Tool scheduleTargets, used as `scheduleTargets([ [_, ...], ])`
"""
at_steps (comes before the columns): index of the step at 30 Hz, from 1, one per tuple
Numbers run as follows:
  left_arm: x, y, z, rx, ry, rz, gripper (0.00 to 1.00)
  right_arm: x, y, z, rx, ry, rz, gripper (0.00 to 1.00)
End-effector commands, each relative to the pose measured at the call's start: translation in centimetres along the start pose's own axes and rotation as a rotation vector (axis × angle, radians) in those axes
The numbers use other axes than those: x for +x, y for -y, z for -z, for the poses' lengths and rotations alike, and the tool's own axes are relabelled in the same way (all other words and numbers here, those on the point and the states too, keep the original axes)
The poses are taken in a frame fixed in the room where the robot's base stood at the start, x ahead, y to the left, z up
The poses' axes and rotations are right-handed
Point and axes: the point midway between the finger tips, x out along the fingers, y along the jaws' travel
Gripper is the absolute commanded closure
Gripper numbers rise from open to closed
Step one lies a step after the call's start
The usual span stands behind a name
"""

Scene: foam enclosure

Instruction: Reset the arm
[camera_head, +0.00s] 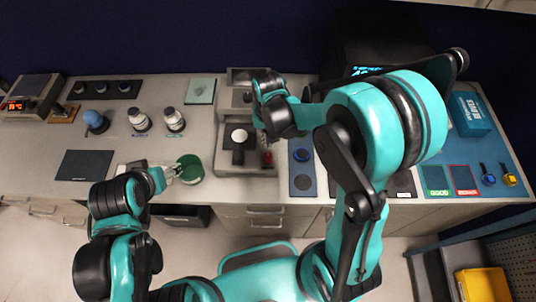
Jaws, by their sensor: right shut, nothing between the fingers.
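My right arm rises on the right and bends over the counter. Its gripper (266,143) points down, shut and empty, over the right side of a grey machine (247,190) with a dark-handled round white part (238,138). A small red item (267,158) shows just below the fingertips; I cannot tell if they touch it. My left arm is low on the left, at the counter's front edge. Its gripper (174,173) is beside a green round cup (190,167). The fingers are small and partly merge with the cup, so their opening is unclear.
White-capped bottles (139,120), a blue round object (95,121) and a dark mat (84,165) lie on the left. A blue mat (302,178) and a blue box (469,113) are on the right. A yellow bin (482,285) stands below at right. Bare counter (60,140) lies at far left.

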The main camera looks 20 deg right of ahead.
Motion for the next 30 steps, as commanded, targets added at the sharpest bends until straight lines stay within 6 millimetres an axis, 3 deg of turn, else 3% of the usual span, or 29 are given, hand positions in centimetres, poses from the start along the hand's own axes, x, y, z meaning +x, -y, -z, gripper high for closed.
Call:
scheduleTargets([
  [17, 0.2, 0.0, -0.1, 0.000, 0.000, 0.000, 0.33, 0.0, -0.1, 0.0, -0.001, -0.004, 0.002, 1.00],
  [22, 1.7, 0.0, -1.2, 0.000, 0.000, 0.000, 0.33, -0.3, -0.7, -0.6, -0.024, -0.052, 0.020, 1.00],
  [30, 5.6, 0.0, -4.0, 0.000, 0.000, 0.000, 0.33, -1.0, -2.9, -2.7, -0.103, -0.224, 0.068, 1.00],
])
